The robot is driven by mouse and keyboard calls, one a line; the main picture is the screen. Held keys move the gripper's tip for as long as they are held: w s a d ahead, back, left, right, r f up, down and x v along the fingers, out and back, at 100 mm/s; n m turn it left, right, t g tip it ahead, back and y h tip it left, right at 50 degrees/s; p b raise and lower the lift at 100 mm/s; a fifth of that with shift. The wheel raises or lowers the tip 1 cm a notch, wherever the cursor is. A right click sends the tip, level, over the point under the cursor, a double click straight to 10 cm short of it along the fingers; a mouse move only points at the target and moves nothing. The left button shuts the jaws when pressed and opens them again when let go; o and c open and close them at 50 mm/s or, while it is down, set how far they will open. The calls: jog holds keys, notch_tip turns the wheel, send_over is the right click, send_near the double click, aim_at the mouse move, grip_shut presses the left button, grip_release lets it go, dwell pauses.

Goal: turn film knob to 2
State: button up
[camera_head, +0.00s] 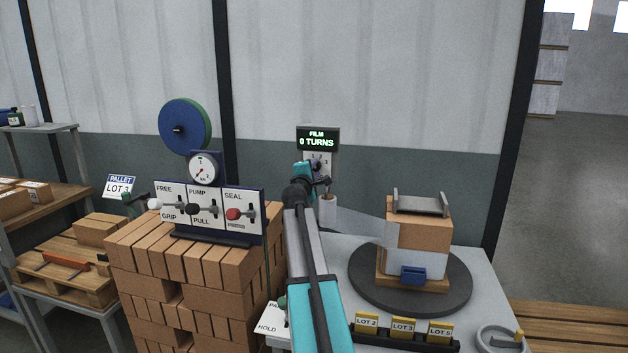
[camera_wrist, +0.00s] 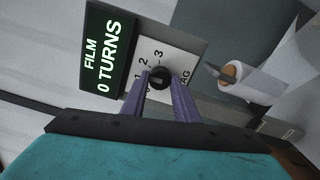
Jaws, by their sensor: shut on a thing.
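The film knob (camera_wrist: 158,78) is a dark round knob on a white panel with the numbers 1, 2 and 3 around it. The display (camera_wrist: 108,55) beside it reads "FILM 0 TURNS"; it also shows in the head view (camera_head: 318,138). My gripper (camera_wrist: 160,84) has its two purple fingers closed on the knob's sides. In the head view my gripper (camera_head: 315,165) reaches the panel below the display and hides most of the dial. The knob's exact pointing is hard to tell.
A film roll (camera_wrist: 232,73) stands right of the panel. A turntable (camera_head: 365,292) carries a wrapped brick stack (camera_head: 432,236). Lot tags (camera_head: 403,328) sit at the front.

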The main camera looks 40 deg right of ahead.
jog(key=m+b, duration=0.1)
jog(key=b, duration=0.1)
jog(key=m+b, duration=0.2)
jog(key=shift+d+f, duration=0.1)
jog(key=shift+f, duration=0.2)
jog(key=shift+r+m+b, duration=0.1)
jog(key=shift+m+b, duration=0.8)
jog(key=shift+b, duration=0.3)
jog(key=shift+s+r, duration=0.1)
jog(key=o, duration=1.1)
jog(key=shift+c, duration=0.2)
jog(key=b+v, duration=0.1)
jog(key=v, duration=1.3)
jog(key=shift+r, duration=0.1)
